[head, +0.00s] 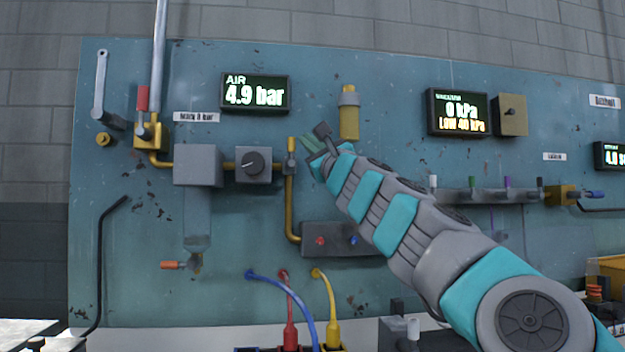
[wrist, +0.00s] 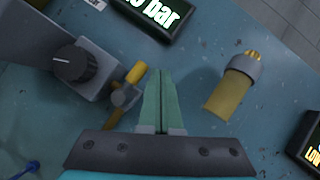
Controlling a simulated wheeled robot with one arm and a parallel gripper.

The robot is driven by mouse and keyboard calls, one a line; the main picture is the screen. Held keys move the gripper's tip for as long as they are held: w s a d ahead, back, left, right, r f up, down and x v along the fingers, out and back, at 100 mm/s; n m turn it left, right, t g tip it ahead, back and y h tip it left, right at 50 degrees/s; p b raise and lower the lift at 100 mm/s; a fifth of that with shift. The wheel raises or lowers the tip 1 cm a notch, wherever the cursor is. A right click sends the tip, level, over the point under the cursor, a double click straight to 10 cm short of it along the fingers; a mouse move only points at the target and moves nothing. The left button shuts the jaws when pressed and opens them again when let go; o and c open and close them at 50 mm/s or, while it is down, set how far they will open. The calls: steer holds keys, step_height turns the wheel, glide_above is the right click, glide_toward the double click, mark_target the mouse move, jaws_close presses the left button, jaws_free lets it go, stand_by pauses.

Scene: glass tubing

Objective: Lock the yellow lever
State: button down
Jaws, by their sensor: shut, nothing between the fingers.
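The yellow lever (head: 291,144) stands upright on a small valve fitting, just right of the grey box with a black knob. In the wrist view the yellow lever (wrist: 135,74) lies just left of my fingers. My gripper (head: 309,148) is shut and empty, a little to the right of the lever in the head view. In the wrist view my gripper (wrist: 160,72) shows its two green fingers together. The fingers look close to the lever, but I cannot tell whether they touch it.
A yellow cylinder (head: 349,112) sticks out from the panel right of my gripper. The AIR display (head: 255,94) reads 4.9 bar. A red lever (head: 142,98) is at the left.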

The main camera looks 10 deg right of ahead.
stand_by(0.4)
steer(key=s+d+p, duration=0.1)
steer(key=s+d, duration=0.7)
steer(key=d, duration=0.1)
steer(key=shift+s+d, duration=0.4)
steer(key=shift+s, duration=0.1)
stand_by(0.4)
